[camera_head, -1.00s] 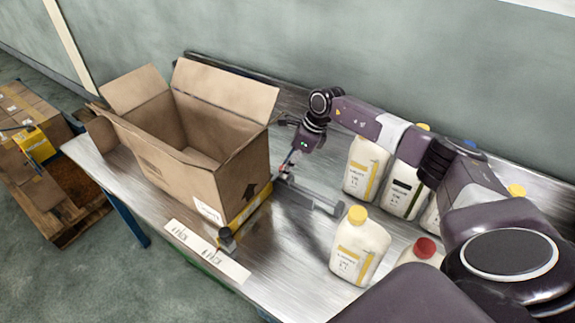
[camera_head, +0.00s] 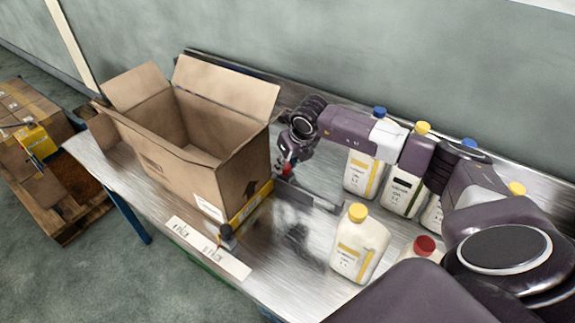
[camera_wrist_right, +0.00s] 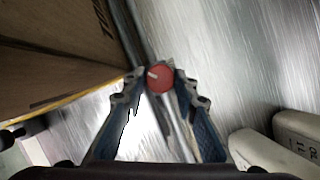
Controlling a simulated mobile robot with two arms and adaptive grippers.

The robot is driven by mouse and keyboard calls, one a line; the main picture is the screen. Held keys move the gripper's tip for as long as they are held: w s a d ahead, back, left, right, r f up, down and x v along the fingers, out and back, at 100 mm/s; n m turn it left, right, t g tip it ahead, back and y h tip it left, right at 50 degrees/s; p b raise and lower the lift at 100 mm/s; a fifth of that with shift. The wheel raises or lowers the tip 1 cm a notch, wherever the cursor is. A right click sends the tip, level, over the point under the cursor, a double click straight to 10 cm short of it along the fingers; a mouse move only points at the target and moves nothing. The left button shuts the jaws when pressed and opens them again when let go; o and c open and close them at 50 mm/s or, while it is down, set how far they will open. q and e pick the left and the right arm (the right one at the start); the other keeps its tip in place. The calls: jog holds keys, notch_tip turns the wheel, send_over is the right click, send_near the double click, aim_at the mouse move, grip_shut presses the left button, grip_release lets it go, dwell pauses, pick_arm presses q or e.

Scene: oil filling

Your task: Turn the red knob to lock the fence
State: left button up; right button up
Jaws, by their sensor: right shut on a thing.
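The red knob (camera_wrist_right: 160,79) shows between the two fingertips of my right gripper (camera_wrist_right: 159,84) in the right wrist view. The fingers are shut on its sides, and a light mark shows on its face. In the head view the red knob (camera_head: 286,169) is a small red spot at the end of the right gripper (camera_head: 287,170), by the right side of the cardboard box. The metal fence (camera_head: 305,194) runs from the knob toward the lower right. My left gripper is not in view.
An open cardboard box (camera_head: 195,160) stands left of the knob. A white jug with a yellow cap (camera_head: 358,244) and a red-capped one (camera_head: 424,247) stand in front of my right arm. Several more jugs stand behind it. A marked white strip (camera_head: 207,247) lies at the table's front edge.

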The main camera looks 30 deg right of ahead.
jog(key=shift+w+a+r+m+h+b, duration=0.1)
jog(key=shift+m+h+b, duration=0.4)
jog(key=shift+m, duration=0.7)
jog(key=o, duration=1.1)
jog(key=shift+o, duration=0.2)
